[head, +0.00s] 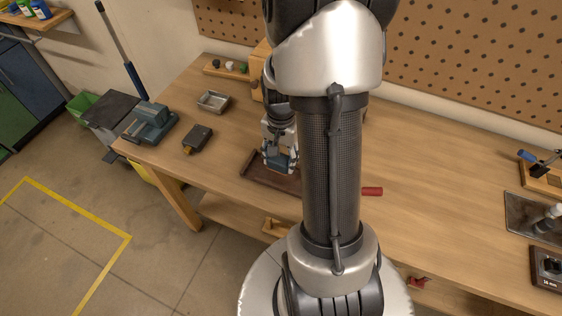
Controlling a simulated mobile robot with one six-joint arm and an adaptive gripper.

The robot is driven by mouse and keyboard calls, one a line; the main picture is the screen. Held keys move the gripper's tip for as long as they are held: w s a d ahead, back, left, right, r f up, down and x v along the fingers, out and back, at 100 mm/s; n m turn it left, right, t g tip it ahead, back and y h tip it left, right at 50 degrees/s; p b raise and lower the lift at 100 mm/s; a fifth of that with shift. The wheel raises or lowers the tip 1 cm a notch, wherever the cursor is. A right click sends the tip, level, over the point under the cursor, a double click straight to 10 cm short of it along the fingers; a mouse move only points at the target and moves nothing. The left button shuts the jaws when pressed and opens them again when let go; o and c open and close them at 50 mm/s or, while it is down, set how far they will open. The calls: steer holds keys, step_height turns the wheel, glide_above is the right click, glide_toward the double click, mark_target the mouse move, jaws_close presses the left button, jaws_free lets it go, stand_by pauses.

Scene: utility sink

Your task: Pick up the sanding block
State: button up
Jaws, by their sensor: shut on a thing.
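My gripper (279,160) is at the centre left, low over the dark brown tray (259,176) on the workbench. It is shut on a small block, taken to be the sanding block, between its fingers. The block is mostly hidden by the fingers and too small to make out clearly. I cannot tell whether it touches the tray. My arm hides the tray's right part.
The wooden workbench (430,185) has a blue-green vise (150,125), a dark box (198,138) and a metal tin (213,101) to the left. A red handle (372,191) lies right of my arm. The bench's right middle is clear.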

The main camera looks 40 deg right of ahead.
mark_target(281, 156)
step_height(281, 156, up, 15)
steer(key=p, duration=0.4)
